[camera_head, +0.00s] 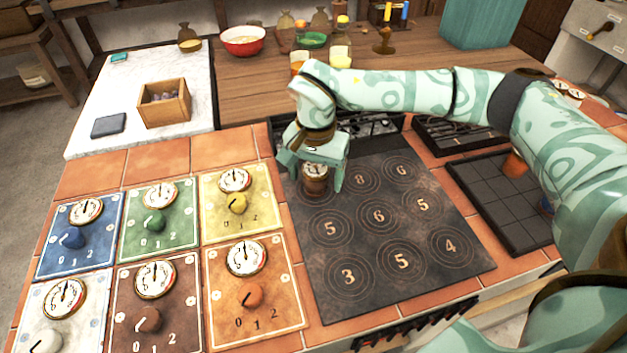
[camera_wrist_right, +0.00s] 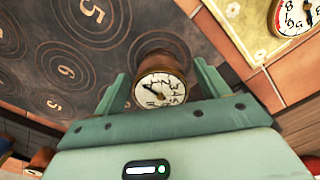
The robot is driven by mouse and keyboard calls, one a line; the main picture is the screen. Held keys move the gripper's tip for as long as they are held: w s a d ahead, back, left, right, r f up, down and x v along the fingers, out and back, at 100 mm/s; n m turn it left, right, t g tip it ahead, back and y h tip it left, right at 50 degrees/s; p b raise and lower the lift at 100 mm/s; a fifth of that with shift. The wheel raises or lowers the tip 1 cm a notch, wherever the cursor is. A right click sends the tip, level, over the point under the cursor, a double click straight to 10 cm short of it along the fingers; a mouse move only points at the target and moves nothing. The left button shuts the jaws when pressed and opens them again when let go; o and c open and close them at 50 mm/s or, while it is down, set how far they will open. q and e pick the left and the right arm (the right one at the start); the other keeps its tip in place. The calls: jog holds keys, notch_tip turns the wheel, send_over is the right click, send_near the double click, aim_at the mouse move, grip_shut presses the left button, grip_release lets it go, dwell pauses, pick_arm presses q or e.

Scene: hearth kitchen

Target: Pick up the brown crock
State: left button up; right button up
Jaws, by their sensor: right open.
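The brown crock (camera_head: 315,184), small and round with a white dial on top, stands on the dark stovetop (camera_head: 400,262) at its back left corner. My right gripper (camera_head: 314,172) is over it from above, with one finger on either side. In the right wrist view the crock (camera_wrist_right: 160,66) sits between the two open fingers of the right gripper (camera_wrist_right: 162,84), its dial facing the camera. The jaws look apart around it; whether a finger touches it I cannot tell. My left gripper is not in view.
Colored dial panels (camera_head: 160,215) lie left of the stovetop. A black gridded tray (camera_head: 490,190) at right holds an orange crock (camera_head: 515,164) and a partly hidden blue one (camera_head: 547,204). A wooden box (camera_head: 165,112) stands on the marble slab. The stovetop's front is clear.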

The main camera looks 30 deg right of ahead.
jog(key=shift+f, duration=0.5)
jog(key=shift+r, duration=0.15)
jog(key=c, duration=1.3)
jog(key=shift+r, duration=0.1)
jog(key=shift+c, duration=0.2)
